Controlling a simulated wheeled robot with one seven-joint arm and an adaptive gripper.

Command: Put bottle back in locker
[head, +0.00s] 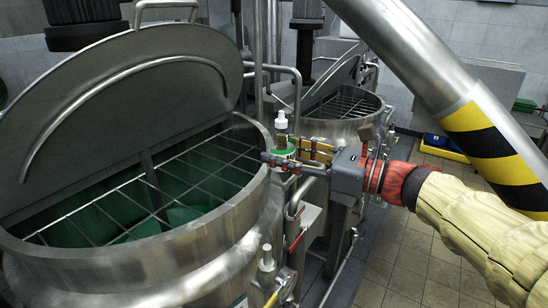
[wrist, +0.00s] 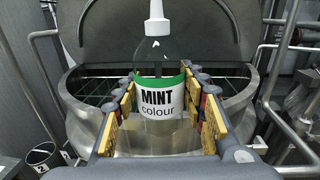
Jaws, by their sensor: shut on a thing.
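The bottle (wrist: 159,97) is clear with a white nozzle cap and a green and white label reading "MINT colour". It stands upright between the yellow-padded fingers of my gripper (wrist: 170,118), which is shut on it. In the head view the bottle (head: 282,137) and my gripper (head: 298,156) are at the right rim of the near mixer, raised beside it. The fingers hide part of the bottle's lower body. I cannot make out a locker in either view.
The near mixer (head: 190,262) has its lid (head: 110,110) raised and a wire grid (head: 150,195) over green contents. A second open mixer (head: 345,125) stands behind. A striped metal pipe (head: 430,60) slants across the right. Tiled floor (head: 405,255) is clear at lower right.

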